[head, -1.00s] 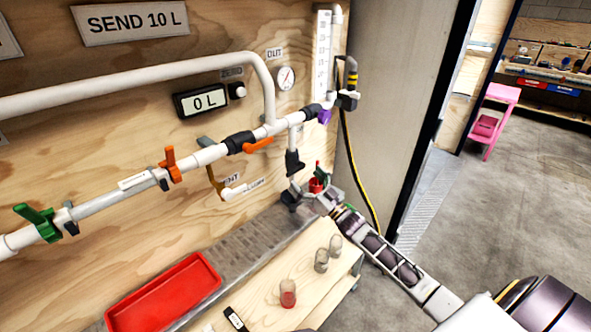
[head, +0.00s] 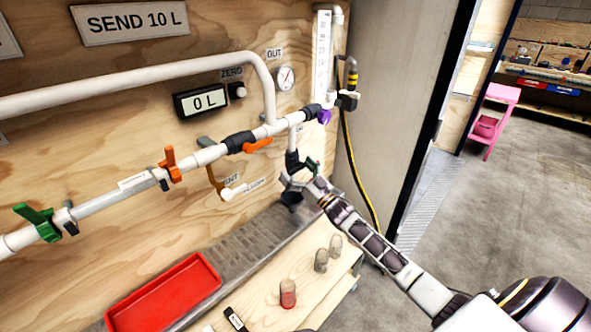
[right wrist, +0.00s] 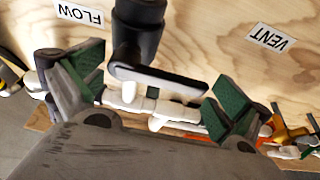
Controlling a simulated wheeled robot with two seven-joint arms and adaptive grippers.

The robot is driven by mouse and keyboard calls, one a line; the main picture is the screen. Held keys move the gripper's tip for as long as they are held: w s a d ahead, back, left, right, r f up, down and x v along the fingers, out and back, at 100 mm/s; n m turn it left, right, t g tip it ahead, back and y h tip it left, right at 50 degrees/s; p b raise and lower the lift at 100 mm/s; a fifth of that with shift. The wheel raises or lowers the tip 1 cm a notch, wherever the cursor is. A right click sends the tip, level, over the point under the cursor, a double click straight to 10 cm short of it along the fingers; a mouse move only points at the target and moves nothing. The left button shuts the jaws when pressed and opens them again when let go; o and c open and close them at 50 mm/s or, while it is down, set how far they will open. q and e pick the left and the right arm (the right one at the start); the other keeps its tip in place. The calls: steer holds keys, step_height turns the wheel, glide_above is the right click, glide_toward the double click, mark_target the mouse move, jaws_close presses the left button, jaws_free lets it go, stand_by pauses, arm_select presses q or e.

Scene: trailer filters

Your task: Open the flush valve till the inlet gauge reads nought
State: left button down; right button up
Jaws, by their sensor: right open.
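My right gripper (head: 299,178) is at the lower end of a short white branch pipe, beside a black valve body (head: 293,158). In the right wrist view, the gripper (right wrist: 158,92) is open, with green pads at left and right. A black lever (right wrist: 165,84) under the black body (right wrist: 139,32) lies between the pads, with gaps to both. No flush label is readable. A round gauge (head: 286,77) under an OUT label is on the wall; its reading is too small to tell. No inlet gauge is in view. My left gripper is not in view.
The white main pipe carries green (head: 38,222), orange (head: 171,164) and purple (head: 324,116) handles. A display (head: 201,100) reads 0 L. Below are a red tray (head: 163,297) and several jars (head: 288,293). A black-and-yellow hose (head: 356,168) hangs right of the gripper.

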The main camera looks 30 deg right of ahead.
steer(key=c, duration=1.5)
